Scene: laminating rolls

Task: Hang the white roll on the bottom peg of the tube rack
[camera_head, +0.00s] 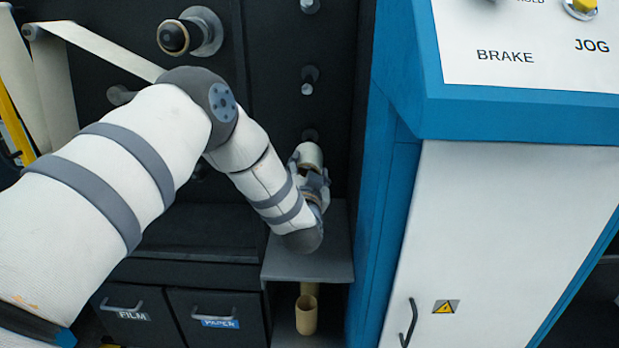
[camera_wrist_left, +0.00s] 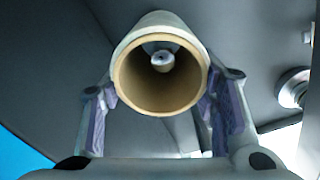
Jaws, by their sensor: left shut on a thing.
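The white roll (camera_head: 309,155) with a tan core is in my left gripper (camera_head: 314,182), in front of the tube rack's dark panel. Its far end is close to the bottom peg (camera_head: 310,135), which is partly hidden behind it. In the left wrist view the roll (camera_wrist_left: 160,30) sits between the fingers of my left gripper (camera_wrist_left: 162,100), its open core facing the camera. Through the core shows a round metal peg end (camera_wrist_left: 162,60), a little above the core's middle. I cannot tell how far the peg reaches into the roll. My right gripper is not in view.
Two pegs stand above, the middle one (camera_head: 310,80) and the top one (camera_head: 310,6). A grey shelf (camera_head: 335,250) lies below the gripper, with a tan tube (camera_head: 306,315) under it. A blue and white cabinet (camera_head: 490,230) stands close on the right.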

